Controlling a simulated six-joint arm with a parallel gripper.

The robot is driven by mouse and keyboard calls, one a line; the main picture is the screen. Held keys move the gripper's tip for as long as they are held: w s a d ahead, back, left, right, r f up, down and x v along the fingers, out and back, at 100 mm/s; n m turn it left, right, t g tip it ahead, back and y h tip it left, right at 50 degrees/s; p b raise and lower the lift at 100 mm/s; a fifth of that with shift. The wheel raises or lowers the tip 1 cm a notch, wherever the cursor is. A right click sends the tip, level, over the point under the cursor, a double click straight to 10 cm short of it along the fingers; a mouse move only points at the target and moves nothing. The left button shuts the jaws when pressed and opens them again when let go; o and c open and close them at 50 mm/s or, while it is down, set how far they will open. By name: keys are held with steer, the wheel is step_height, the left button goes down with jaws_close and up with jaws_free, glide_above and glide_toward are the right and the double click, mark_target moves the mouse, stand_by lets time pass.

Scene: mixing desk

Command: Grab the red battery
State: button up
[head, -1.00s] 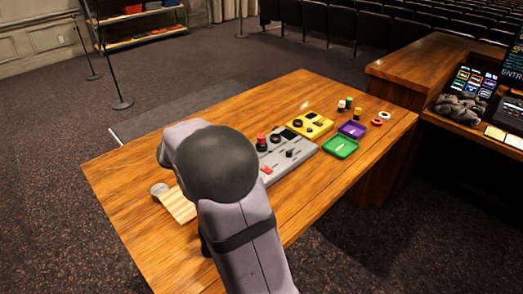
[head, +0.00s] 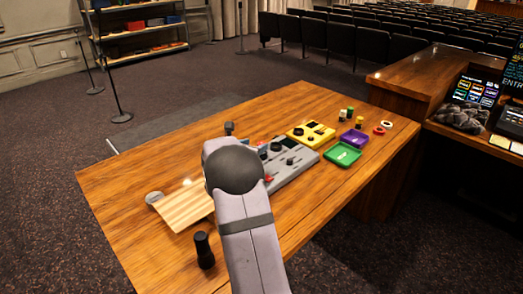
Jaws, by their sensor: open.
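I cannot make out a red battery for certain. Several small cylinders stand at the far right of the desk: a white and dark one (head: 342,115), a green one (head: 350,113) and a yellow one (head: 359,122). My arm reaches over the front of the desk, its rounded joint beside the grey mixer (head: 299,164). My arm hides part of the mixer. My gripper cannot be made out; it appears to be hidden behind my arm.
A striped wooden board (head: 185,205) and black cylinder (head: 204,250) are at the left. The far left desk (head: 140,170) is clear.

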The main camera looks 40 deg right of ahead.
steer(key=shift+f+p+x, duration=0.15)
steer(key=shift+p+x, duration=0.35)
steer(key=shift+x, duration=0.85)
steer(key=shift+f+p+x, duration=0.1)
steer(key=shift+p+x, duration=0.35)
steer(key=shift+x, duration=0.95)
steer(key=shift+a, duration=0.1)
jaws_close()
